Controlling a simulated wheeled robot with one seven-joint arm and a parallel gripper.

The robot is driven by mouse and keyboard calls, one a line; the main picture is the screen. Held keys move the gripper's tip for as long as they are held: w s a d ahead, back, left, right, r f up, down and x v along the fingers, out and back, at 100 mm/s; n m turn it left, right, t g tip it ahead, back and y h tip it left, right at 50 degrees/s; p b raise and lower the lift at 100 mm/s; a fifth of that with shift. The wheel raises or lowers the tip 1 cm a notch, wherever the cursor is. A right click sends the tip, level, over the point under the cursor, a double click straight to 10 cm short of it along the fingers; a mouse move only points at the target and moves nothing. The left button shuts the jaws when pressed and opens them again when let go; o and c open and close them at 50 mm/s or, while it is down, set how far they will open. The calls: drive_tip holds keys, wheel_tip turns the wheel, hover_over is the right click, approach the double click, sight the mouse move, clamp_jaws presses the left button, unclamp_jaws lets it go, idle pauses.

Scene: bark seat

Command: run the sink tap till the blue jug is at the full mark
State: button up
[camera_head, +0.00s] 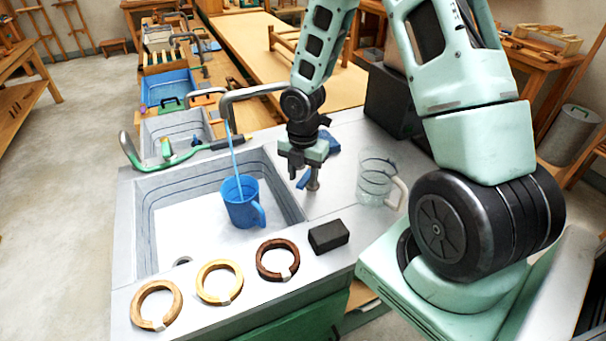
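The blue jug (243,212) stands upright in the steel sink (148,217), with its handle toward the lower right. A thin blue stream of water (236,160) runs from the curved tap spout (255,94) into its mouth. The water level and the full mark cannot be made out. My gripper (303,172) points down over the counter just right of the sink. A small metal post with a blue lever (303,183) shows at its fingertips; whether the fingers grip it is too small to tell.
A clear jug (376,180) stands on the counter to the right. A black block (328,235) and three wooden rings, one dark (278,259), lie along the front edge. A green-handled hose (160,158) lies at the sink's back left. A dark box (396,100) stands behind.

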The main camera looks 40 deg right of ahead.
sight(303, 180)
wheel_tip(303, 180, up, 17)
drive_tip(key=p, duration=0.2)
drive_tip(key=shift+r, duration=0.15)
idle(0.4)
idle(6.5)
